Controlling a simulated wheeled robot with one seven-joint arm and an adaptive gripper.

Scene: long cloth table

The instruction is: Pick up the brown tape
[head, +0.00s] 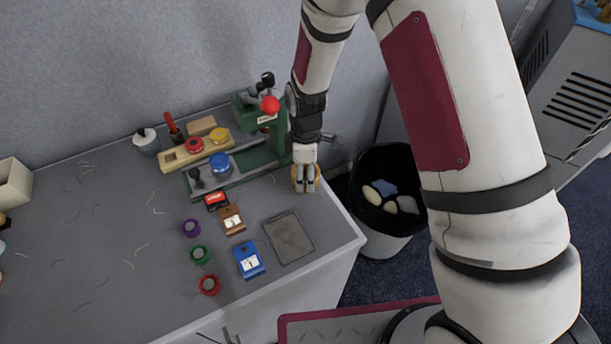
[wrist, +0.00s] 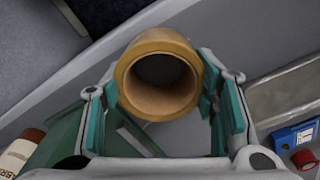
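The brown tape (wrist: 160,80) is a thick tan roll with an open core, and it faces the camera in the wrist view. My gripper (wrist: 163,90) has its teal pads against the left and right sides of the roll, shut on it. In the head view, my gripper (head: 305,186) points down at the table's right end. Only slivers of the brown tape (head: 317,178) show beside the fingers there. I cannot tell whether the roll touches the table.
A green press (head: 262,160) stands just left of my gripper. A grey tray (head: 289,238), a blue box (head: 249,260) and purple, green and red (head: 209,285) rolls lie nearer the front. A bin (head: 385,245) stands on the floor beyond the table's right edge.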

